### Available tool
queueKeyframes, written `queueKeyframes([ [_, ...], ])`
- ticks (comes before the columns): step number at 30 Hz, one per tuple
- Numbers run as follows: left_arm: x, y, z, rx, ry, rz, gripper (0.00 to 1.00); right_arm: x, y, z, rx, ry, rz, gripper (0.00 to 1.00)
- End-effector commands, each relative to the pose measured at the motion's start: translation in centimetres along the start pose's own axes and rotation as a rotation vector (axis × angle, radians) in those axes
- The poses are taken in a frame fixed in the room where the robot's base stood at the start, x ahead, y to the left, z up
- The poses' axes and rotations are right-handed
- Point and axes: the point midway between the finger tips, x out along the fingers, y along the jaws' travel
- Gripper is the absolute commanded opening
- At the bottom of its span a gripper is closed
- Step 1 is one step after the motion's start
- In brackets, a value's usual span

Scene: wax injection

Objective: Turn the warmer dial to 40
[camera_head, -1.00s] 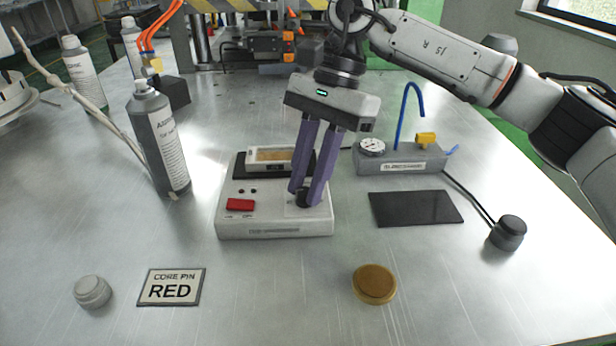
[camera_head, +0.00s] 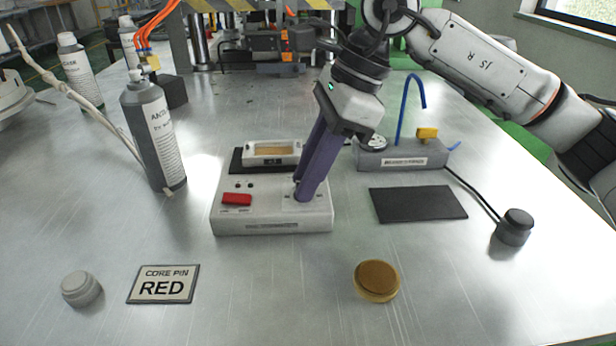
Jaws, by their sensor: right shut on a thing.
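The warmer (camera_head: 270,225) is a low white box in the middle of the table, with a red switch (camera_head: 237,199) at its front left. My right gripper (camera_head: 301,193) comes down from above with its purple fingers at the right part of the warmer's top. It is shut on the warmer dial, which the fingers almost fully hide. The dial's setting cannot be read. The gripper's body is turned and tilted. My left gripper is not in view.
A gauge block (camera_head: 400,155) with a blue tube stands right, near a black mat (camera_head: 418,204). A grey bottle (camera_head: 153,135) stands left. A RED card (camera_head: 163,284) and a brass disc (camera_head: 377,280) lie in front.

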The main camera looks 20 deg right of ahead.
Motion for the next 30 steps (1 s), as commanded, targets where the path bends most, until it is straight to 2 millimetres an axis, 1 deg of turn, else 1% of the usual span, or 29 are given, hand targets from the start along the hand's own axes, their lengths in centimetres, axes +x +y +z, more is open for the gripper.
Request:
queueKeyframes([
  [9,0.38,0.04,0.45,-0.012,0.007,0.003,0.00,0.10,0.18,-0.03,0.208,0.000,-0.087,0.00],
  [15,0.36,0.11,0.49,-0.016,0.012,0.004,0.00,0.07,0.23,-0.02,0.285,0.002,-0.118,0.00],
  [22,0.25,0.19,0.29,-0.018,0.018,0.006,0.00,0.04,0.26,-0.01,0.324,0.003,-0.133,0.00],
  [30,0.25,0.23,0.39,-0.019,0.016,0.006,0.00,0.03,0.27,-0.01,0.328,0.003,-0.135,0.00],
])
